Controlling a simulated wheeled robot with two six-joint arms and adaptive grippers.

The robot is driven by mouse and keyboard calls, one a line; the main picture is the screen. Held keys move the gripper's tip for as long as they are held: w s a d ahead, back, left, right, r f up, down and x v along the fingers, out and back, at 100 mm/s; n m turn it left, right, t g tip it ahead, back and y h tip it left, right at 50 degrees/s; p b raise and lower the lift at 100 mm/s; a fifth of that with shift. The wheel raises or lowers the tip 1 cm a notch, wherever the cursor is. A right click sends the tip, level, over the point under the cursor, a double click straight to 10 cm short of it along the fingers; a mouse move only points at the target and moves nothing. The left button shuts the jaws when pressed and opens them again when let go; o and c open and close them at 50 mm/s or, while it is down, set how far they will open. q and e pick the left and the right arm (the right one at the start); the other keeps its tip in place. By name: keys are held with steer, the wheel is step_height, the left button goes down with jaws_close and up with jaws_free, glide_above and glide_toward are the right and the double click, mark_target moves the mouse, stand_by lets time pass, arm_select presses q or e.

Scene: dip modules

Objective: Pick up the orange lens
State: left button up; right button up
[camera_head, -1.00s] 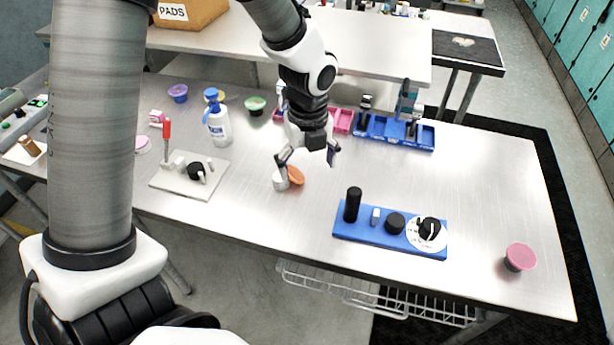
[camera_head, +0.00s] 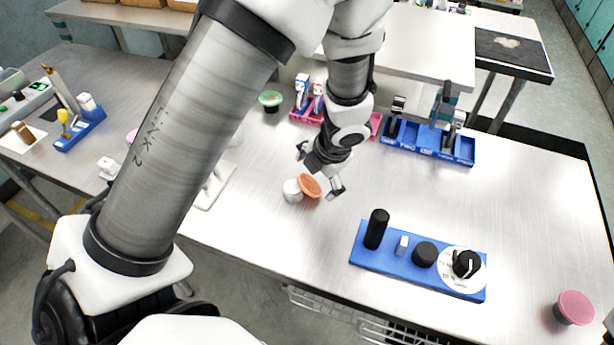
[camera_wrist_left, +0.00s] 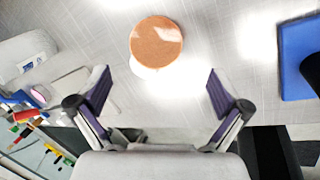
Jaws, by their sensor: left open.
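The orange lens (camera_head: 310,187) is a small round disc near the middle of the metal table. It leans on or sits beside a small white round piece (camera_head: 292,191); I cannot tell how they touch. My left gripper (camera_head: 320,172) is open and empty, right by the lens and above the table. In the left wrist view the orange lens (camera_wrist_left: 156,42) is beyond the open fingertips (camera_wrist_left: 158,88), a little left of centre, with white showing under its lower edge. My right gripper is not in view.
A blue panel (camera_head: 360,260) with black knobs lies to the right of the lens. A blue tray (camera_head: 464,152) and a pink tray stand behind. A green-lidded cup (camera_head: 270,100) is at the back, and a pink-lidded cup (camera_head: 575,307) at far right. The table's right half has free room.

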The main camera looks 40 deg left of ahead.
mark_target(310, 185)
arm_select(q)
steer(key=b+x, duration=0.1)
steer(key=x, duration=0.1)
steer(key=b+x, duration=0.1)
steer(key=x, duration=0.1)
steer(key=b+x, duration=0.1)
steer(key=x, duration=0.1)
steer(key=shift+w+a, duration=0.2)
steer(key=shift+w, duration=0.1)
steer(key=shift+w+a+f, duration=0.1)
steer(key=shift+w+f, duration=0.15)
steer(key=shift+f, duration=0.05)
steer(key=shift+s+r, duration=0.3)
steer(key=shift+r, duration=0.05)
steer(key=shift+s+r, duration=0.1)
steer(key=shift+s, duration=0.05)
steer(key=shift+c, duration=1.3)
steer(key=c, duration=0.5)
steer(key=shift+c, duration=1.6)
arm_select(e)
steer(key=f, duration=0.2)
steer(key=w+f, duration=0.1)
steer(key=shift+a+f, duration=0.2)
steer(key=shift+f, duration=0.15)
